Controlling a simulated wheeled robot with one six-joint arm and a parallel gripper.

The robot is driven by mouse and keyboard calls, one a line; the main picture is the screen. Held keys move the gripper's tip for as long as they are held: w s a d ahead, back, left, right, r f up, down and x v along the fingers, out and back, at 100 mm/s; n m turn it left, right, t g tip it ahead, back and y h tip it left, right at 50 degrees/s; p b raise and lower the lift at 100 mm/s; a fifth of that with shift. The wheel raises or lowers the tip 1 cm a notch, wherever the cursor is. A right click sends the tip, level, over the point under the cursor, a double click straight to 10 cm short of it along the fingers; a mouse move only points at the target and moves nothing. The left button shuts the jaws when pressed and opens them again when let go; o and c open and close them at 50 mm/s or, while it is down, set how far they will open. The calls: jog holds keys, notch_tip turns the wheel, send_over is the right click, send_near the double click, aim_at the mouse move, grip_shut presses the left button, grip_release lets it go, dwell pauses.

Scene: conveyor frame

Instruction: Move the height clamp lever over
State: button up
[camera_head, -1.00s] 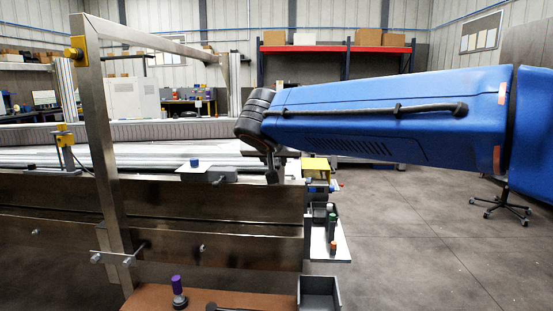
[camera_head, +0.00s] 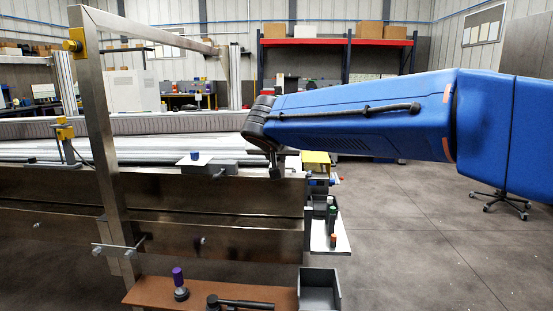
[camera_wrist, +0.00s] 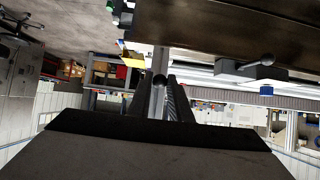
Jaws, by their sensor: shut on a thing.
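My gripper (camera_head: 275,172) hangs from the blue arm at the right end of the steel conveyor side. In the wrist view its two dark fingers (camera_wrist: 159,98) are closed around a slim grey lever with a round knob (camera_wrist: 159,81), which I take to be the height clamp lever. The lever's base is hidden, and in the head view the arm and fingers cover the lever. A second ball-ended lever on a grey block (camera_head: 210,168) sits left of my gripper on the conveyor's top edge. It also shows in the wrist view (camera_wrist: 262,66), apart from the fingers.
A yellow block (camera_head: 316,160) and a small side shelf with bottles (camera_head: 332,238) stand right of the gripper. A steel post (camera_head: 100,130) rises at left.

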jog(key=shift+w+r, duration=0.15)
jog(key=shift+r, duration=0.9)
jog(key=shift+w+r, duration=0.25)
jog(key=shift+r, duration=0.3)
jog(key=shift+w+r, duration=0.2)
jog(key=shift+r, duration=0.3)
jog(key=shift+w+r, duration=0.7)
jog(key=shift+r, duration=0.1)
